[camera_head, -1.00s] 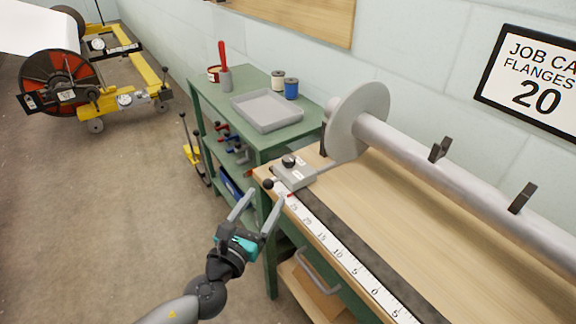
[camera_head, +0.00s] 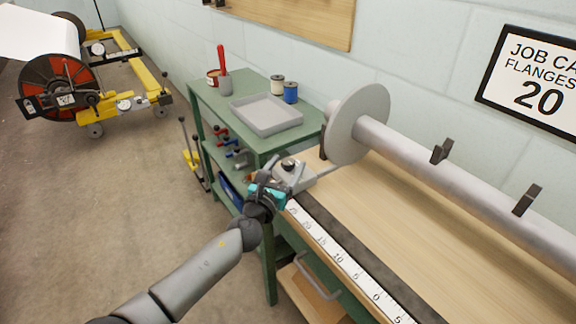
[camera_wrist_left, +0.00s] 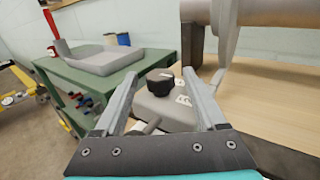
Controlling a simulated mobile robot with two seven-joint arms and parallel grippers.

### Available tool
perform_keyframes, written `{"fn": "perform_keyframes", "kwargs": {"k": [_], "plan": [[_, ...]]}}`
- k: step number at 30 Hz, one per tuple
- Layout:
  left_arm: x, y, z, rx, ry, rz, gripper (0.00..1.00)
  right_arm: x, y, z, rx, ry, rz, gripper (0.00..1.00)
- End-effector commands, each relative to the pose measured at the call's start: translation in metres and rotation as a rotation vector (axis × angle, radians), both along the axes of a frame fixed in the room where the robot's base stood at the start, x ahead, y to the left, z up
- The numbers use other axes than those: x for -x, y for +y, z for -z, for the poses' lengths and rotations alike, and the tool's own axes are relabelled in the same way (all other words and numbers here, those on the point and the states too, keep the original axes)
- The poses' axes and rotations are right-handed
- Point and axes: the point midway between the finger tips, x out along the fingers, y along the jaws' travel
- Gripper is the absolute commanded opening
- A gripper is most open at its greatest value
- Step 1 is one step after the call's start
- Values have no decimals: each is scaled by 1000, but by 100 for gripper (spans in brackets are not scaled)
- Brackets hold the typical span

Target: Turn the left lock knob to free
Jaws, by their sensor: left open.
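The left lock knob (camera_wrist_left: 160,82) is a black round knob on top of a grey block (camera_wrist_left: 172,108) at the left end of the wooden bench. In the head view the knob (camera_head: 288,164) sits just beyond my left gripper (camera_head: 279,172). In the left wrist view my left gripper (camera_wrist_left: 166,85) is open, its two grey fingers apart on either side of the knob, with the knob seen between their tips. I cannot tell whether a finger touches it. White labels on the block are partly hidden by the right finger. My right gripper is not in view.
A grey flange disc (camera_head: 359,124) on a long metal tube (camera_head: 450,178) stands beyond the block. A green bench (camera_head: 205,100) with a grey tray (camera_head: 266,113) and spools is behind. A white ruler (camera_head: 340,260) runs along the wooden bench's front edge.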

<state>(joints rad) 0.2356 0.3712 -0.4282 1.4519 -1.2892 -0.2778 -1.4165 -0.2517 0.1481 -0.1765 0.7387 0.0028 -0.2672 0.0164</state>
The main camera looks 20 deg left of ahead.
Motion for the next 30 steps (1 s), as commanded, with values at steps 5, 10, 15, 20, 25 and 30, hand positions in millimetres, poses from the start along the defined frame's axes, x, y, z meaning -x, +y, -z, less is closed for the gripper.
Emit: {"fn": "perform_keyframes", "kwargs": {"k": [5, 10, 15, 20, 25, 30], "plan": [[-11, -1, 0, 1, 0, 1, 73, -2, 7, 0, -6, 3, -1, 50], [-13, -1, 0, 1, 0, 1, 73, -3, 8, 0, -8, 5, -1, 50], [-13, -1, 0, 1, 0, 1, 70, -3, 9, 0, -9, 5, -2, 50], [-12, -1, 0, 1, 0, 1, 52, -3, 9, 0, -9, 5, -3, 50], [-12, -1, 0, 1, 0, 1, 33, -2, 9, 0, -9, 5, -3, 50], [-12, -1, 0, 1, 0, 1, 14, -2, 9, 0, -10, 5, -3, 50]]}}
